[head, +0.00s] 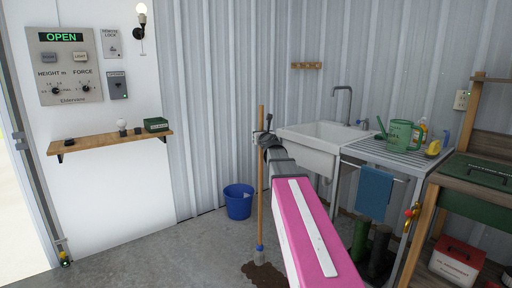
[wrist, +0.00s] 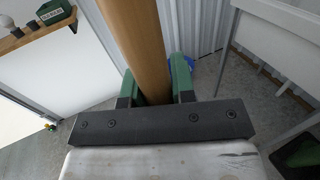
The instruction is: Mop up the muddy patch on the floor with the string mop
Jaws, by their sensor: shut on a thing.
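The string mop (head: 261,205) stands near upright, its wooden handle running down to a blue end at the floor. The muddy patch (head: 265,278) is a dark brown stain at the bottom of the head view. The mop's lower end meets or overlaps its far edge; I cannot tell which, and the strings are hard to make out. My gripper (head: 263,138) is shut around the upper handle. In the wrist view the handle (wrist: 142,45) rises between the two green fingers of my gripper (wrist: 157,88).
A blue bucket (head: 238,201) stands by the wall, left of the mop. A white sink (head: 315,145) and a slatted table (head: 385,155) are to the right. A wooden shelf (head: 108,142) is on the left wall. The floor at left is clear.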

